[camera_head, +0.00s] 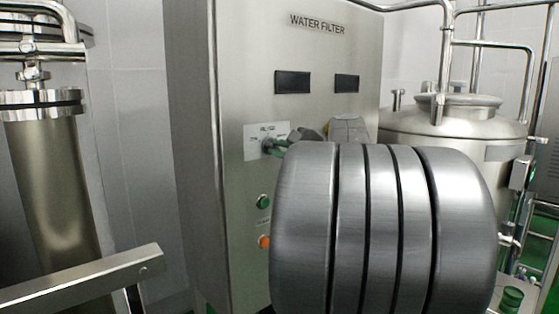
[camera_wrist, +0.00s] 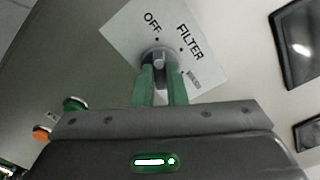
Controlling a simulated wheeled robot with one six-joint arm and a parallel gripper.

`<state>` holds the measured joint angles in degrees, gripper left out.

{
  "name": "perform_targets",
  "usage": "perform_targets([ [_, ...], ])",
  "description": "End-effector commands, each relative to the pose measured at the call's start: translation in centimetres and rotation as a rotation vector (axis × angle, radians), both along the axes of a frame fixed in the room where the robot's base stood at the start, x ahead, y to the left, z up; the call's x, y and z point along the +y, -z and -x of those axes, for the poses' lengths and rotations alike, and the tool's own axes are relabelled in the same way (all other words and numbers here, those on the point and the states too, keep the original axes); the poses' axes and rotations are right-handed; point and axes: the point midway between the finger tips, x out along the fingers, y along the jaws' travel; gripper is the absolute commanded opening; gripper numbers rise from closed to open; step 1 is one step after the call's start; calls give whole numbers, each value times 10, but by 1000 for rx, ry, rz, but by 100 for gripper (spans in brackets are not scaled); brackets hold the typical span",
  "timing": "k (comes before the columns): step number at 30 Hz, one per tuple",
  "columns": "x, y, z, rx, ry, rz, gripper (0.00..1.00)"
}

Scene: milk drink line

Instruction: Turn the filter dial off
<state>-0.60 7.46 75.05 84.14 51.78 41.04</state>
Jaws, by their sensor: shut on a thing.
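The filter dial (camera_wrist: 159,60) is a small round grey knob on a white label plate (camera_wrist: 128,38) marked OFF and FILTER in the wrist view. The green fingers of my gripper (camera_wrist: 162,80) are shut on the dial, one on each side. In the head view the label plate (camera_head: 256,140) is on the front of the steel water filter cabinet (camera_head: 230,60), and my gripper (camera_head: 272,146) reaches it from the right. The dial itself is mostly hidden there by the fingers. I cannot tell for sure which mark the dial points at.
A green button (camera_head: 263,201) and an orange button (camera_head: 263,242) sit below the dial. Two dark displays (camera_head: 292,82) are above it. My arm blocks the lower middle of the head view. A steel tank (camera_head: 450,125) stands behind at the right, and a steel column (camera_head: 45,180) at the left.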

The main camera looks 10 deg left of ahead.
Motion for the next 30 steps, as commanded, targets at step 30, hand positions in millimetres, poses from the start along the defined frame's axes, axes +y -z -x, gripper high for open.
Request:
perform_targets([
  [30,-10,1,7,-34,2,27,34],
])
